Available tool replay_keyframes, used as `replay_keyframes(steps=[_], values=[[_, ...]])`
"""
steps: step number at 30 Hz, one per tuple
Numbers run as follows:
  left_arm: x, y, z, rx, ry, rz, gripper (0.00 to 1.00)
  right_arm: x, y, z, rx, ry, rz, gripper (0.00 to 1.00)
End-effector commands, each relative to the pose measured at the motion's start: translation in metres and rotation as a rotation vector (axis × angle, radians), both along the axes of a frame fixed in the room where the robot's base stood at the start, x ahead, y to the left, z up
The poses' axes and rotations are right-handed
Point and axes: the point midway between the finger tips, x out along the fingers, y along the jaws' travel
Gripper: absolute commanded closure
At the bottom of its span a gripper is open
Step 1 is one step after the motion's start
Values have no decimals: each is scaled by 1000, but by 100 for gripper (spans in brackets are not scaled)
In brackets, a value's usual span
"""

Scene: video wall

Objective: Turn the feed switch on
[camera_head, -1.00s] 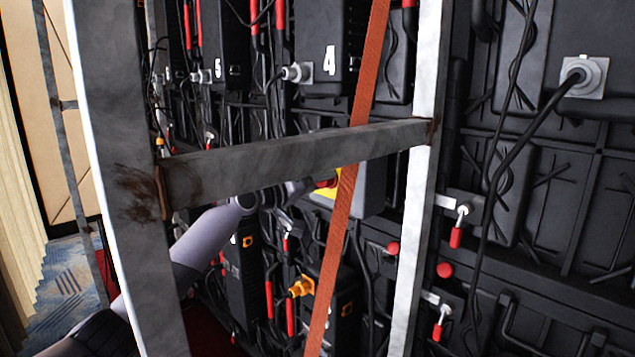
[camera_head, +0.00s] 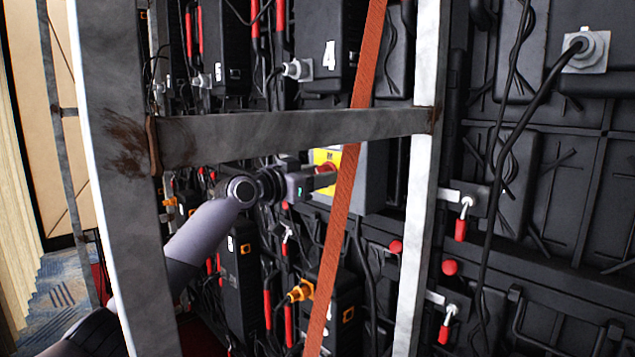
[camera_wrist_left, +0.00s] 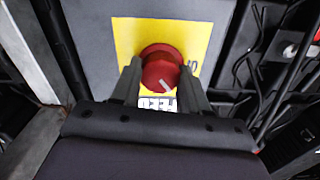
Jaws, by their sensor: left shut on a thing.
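The feed switch is a red rotary knob (camera_head: 326,168) on a yellow plate (camera_head: 322,156), on the face of a grey box (camera_head: 375,182). In the left wrist view the knob (camera_wrist_left: 161,68) sits between the two dark fingers of my left gripper (camera_wrist_left: 158,84), which is shut on it. Its white mark slants down and right. A white label (camera_wrist_left: 158,103) below it is partly hidden and seems to read OFF. In the head view my left gripper (camera_head: 316,180) reaches the knob behind the metal frame; an orange strap partly covers the box. My right gripper is not in view.
A metal frame upright (camera_head: 118,190) and crossbar (camera_head: 290,138) stand in front of my left arm. The orange strap (camera_head: 340,220) hangs close to the gripper's right. Cables and red-handled latches (camera_head: 460,228) cover the dark panel wall.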

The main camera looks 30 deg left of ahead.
Motion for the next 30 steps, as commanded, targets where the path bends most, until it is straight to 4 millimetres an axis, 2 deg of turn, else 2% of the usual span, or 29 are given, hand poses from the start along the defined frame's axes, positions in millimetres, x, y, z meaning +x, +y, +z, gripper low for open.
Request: replay_keyframes(steps=[16,30], values=[[0,0,-1,451,-156,0,86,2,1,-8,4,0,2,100],[0,-1,-1,620,-214,-1,86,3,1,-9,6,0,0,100]])
